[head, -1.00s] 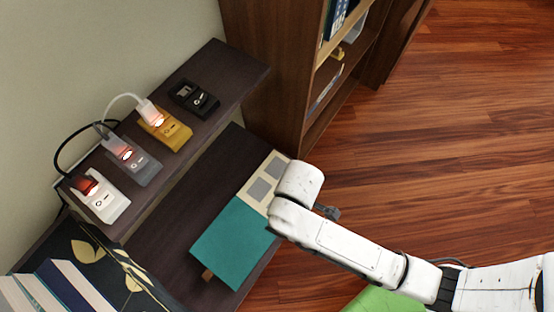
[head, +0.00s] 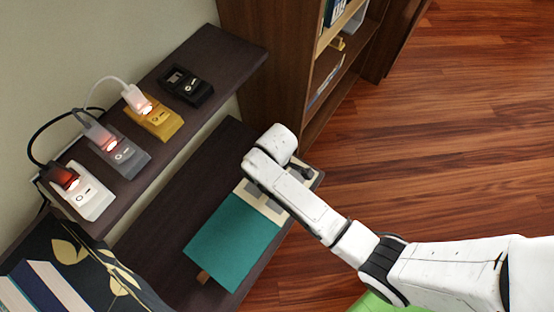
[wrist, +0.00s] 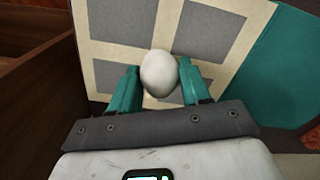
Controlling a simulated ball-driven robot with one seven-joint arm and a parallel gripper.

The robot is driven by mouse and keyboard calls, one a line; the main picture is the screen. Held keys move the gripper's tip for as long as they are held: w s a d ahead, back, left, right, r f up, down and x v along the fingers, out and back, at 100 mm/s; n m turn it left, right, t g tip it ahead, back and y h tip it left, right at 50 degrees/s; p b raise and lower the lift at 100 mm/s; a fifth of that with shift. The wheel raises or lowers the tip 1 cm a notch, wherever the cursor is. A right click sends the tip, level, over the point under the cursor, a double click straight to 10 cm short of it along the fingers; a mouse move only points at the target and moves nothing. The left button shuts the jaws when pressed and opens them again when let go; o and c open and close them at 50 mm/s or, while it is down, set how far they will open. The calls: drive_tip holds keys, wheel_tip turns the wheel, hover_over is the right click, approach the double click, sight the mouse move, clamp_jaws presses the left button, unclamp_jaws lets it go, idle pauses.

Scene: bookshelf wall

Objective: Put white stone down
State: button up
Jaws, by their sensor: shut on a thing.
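The white stone (wrist: 159,75) is a smooth egg-shaped thing held between the teal fingers of my gripper (wrist: 159,67) in the wrist view. Behind it lies a cream board with grey squares (wrist: 207,31), joined to a teal panel (wrist: 295,70). In the head view the teal panel (head: 232,243) and part of the cream board (head: 262,208) lie on the lower dark shelf. My arm's end is over the board's far part and covers some of it; the stone is hidden there. I cannot tell whether the stone touches the board.
The dark lower shelf (head: 165,235) has bare room left of the board. An upper ledge (head: 225,60) holds white, grey, yellow and black switch boxes (head: 160,118), some with glowing plugs and cables. A tall brown bookcase (head: 262,70) stands behind. Books (head: 35,290) lie at lower left.

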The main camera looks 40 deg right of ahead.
drive_tip(key=shift+f, duration=0.6)
drive_tip(key=shift+f, duration=0.1)
drive_tip(key=o, duration=1.2)
drive_tip(key=shift+f, duration=0.1)
wheel_tip(320, 180, up, 12)
drive_tip(key=p, duration=0.3)
drive_tip(key=shift+r+p, duration=0.2)
drive_tip(key=shift+p, duration=0.15)
drive_tip(key=s+d+r+m, duration=0.1)
drive_tip(key=s+d+m, duration=0.1)
drive_tip(key=s, duration=0.3)
drive_tip(key=s+d+r+m, duration=0.2)
drive_tip(key=s+d+m, duration=0.1)
drive_tip(key=s, duration=0.3)
drive_tip(key=s+d+r+m+t, duration=0.1)
drive_tip(key=s+d+r+m, duration=0.1)
drive_tip(key=s, duration=0.3)
drive_tip(key=shift+s+d+r+m, duration=0.25)
drive_tip(key=shift+d+m, duration=0.15)
drive_tip(key=shift+m, duration=0.2)
